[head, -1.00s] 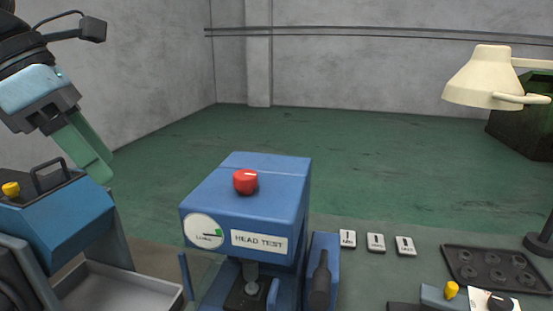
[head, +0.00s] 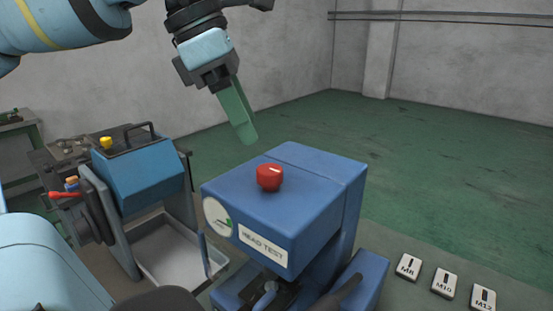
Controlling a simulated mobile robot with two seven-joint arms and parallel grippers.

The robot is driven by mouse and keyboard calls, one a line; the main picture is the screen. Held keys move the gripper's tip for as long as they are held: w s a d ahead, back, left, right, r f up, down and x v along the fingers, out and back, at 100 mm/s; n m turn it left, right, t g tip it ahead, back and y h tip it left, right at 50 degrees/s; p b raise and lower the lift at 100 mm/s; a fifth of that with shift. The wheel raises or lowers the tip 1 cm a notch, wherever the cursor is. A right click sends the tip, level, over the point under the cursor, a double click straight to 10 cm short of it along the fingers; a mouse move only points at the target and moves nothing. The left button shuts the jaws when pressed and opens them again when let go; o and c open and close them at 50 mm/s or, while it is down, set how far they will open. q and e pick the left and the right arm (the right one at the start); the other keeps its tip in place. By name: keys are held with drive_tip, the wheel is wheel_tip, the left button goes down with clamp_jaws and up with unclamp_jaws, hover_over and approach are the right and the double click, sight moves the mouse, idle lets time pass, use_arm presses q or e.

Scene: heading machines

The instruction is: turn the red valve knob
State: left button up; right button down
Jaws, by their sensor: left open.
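The red valve knob (head: 269,177) sits on top of the blue HEAD TEST machine (head: 315,172), near the middle of the head view. It has a small white mark on its top. My left gripper (head: 247,135) comes in from the upper left with its green fingers pointing down. It is apart from the knob, above it and a little to its left in the picture. Its fingers overlap from this angle and nothing shows between them. My right gripper is not in the head view.
White labelled tags (head: 444,284) lie at the lower right. A red lever (head: 65,195) shows at far left. The green floor behind is clear.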

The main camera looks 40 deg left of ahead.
sight(269, 168)
use_arm(q)
drive_tip(key=x, duration=0.6)
drive_tip(key=shift+f, duration=0.45)
drive_tip(key=shift+w+d+f, duration=0.2)
drive_tip(key=shift+w+f, duration=0.05)
drive_tip(key=shift+f, duration=0.2)
drive_tip(key=c, duration=1)
